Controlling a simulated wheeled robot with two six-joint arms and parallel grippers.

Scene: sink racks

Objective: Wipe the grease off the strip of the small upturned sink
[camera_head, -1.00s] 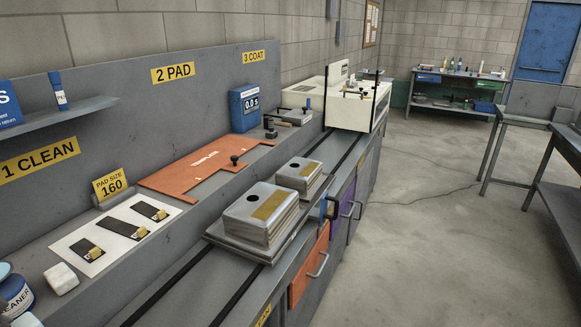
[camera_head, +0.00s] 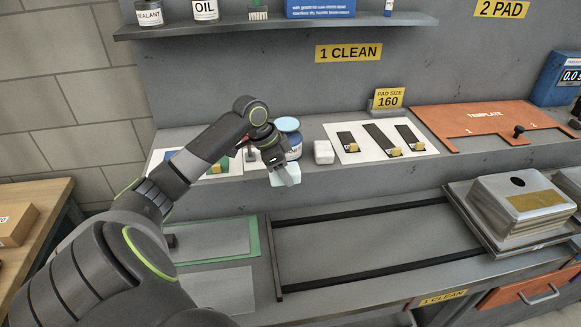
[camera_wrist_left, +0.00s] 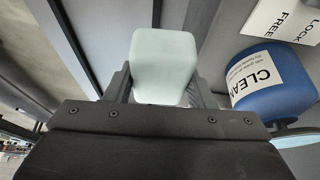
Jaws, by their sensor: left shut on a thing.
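My left gripper (camera_head: 283,170) is shut on a pale block (camera_head: 286,178), held above the bench beside a blue cleaner jar (camera_head: 294,146). In the left wrist view the block (camera_wrist_left: 163,65) sits between the fingers (camera_wrist_left: 160,88). An upturned metal sink (camera_head: 515,225) with a hole and a brownish-yellow strip (camera_head: 530,201) stands on a tray at the right, well away from my gripper. A second sink (camera_head: 571,180) is cut off by the right edge, so its strip is hardly visible. My right gripper is out of view.
A white block (camera_head: 323,152) lies right of the jar, beside a white sheet (camera_head: 350,155) with black strips. An orange template (camera_head: 475,118) lies further right. Dark rails (camera_head: 360,212) run to the sink tray. A shelf (camera_head: 280,25) overhangs the back.

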